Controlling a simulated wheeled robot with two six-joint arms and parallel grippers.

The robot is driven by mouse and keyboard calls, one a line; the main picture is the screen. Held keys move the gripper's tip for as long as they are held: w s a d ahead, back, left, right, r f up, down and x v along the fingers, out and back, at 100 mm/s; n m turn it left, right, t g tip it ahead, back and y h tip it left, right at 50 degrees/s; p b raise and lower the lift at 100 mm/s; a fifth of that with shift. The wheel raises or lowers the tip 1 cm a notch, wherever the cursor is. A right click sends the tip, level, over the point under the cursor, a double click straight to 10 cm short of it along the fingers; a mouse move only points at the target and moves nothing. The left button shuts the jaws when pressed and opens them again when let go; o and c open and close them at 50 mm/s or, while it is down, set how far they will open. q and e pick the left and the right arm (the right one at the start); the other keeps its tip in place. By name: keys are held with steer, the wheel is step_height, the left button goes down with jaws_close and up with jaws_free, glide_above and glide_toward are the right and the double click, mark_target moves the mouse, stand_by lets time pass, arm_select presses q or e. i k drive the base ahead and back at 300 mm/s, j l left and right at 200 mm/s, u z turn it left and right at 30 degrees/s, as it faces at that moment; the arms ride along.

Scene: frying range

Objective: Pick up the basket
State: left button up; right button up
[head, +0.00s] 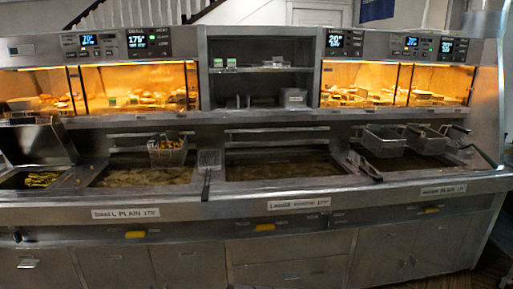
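A wire basket (168,152) with golden-brown food in it sits at the back of the left fryer vat (105,180). Two more baskets, one (384,142) beside the other (427,142), sit at the back of the right vat and look empty. A dark-handled tool (207,163) with a mesh head lies between the left and middle vats. Which basket the task means cannot be told. Neither of my grippers shows in the head view.
The steel range front edge (235,208) carries paper labels. Lit warming cabinets (130,88) with food stand behind the vats. An opened lid (40,143) stands at the far left by a bin of food (42,180). The middle vat (285,170) has no basket.

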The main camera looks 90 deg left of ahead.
mark_target(169, 150)
steer(key=u, duration=3.45)
steer(key=i+j, duration=0.35)
steer(key=i+l+z, duration=0.05)
